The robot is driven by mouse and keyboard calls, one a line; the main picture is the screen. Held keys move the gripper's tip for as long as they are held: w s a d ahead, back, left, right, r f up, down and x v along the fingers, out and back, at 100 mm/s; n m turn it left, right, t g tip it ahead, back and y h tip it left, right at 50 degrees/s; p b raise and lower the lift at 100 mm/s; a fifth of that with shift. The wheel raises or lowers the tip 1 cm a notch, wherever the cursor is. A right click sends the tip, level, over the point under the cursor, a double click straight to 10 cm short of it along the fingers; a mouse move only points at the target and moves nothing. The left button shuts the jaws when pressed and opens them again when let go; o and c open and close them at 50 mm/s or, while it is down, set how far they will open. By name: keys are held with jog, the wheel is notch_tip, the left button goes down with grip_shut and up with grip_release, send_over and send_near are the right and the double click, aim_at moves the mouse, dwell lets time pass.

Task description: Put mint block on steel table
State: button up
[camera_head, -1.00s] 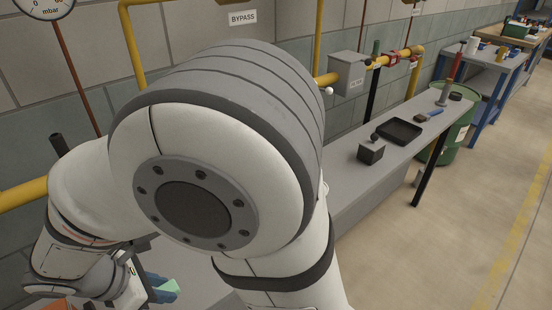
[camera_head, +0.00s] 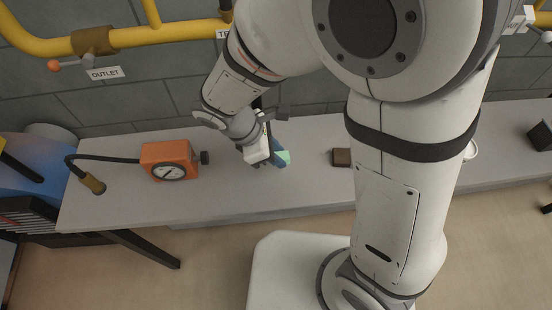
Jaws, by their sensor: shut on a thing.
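The mint block (camera_head: 284,157) shows as a small pale green piece at the end of my gripper (camera_head: 277,152), over the grey table. My gripper is shut on it, beside a blue part that I cannot identify clearly. The arm covers much of the gripper, and I cannot tell whether the block touches the tabletop. The long grey table (camera_head: 225,198), which looks like the steel table, runs along the wall beneath the gripper.
An orange gauge box (camera_head: 170,160) with a black hose stands on the table to the left. A small brown block (camera_head: 341,158) lies right of the gripper. A dark box (camera_head: 541,136) is at the far right. Yellow pipes (camera_head: 130,38) run along the wall. Bare tabletop lies between gauge and gripper.

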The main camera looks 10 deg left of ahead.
aim_at(276, 170)
jog(key=shift+s+f+b, duration=0.1)
jog(key=shift+f+b, duration=0.2)
jog(key=shift+f, duration=1.75)
jog(key=shift+f, duration=0.1)
jog(key=o, duration=0.9)
jog(key=shift+o, duration=0.2)
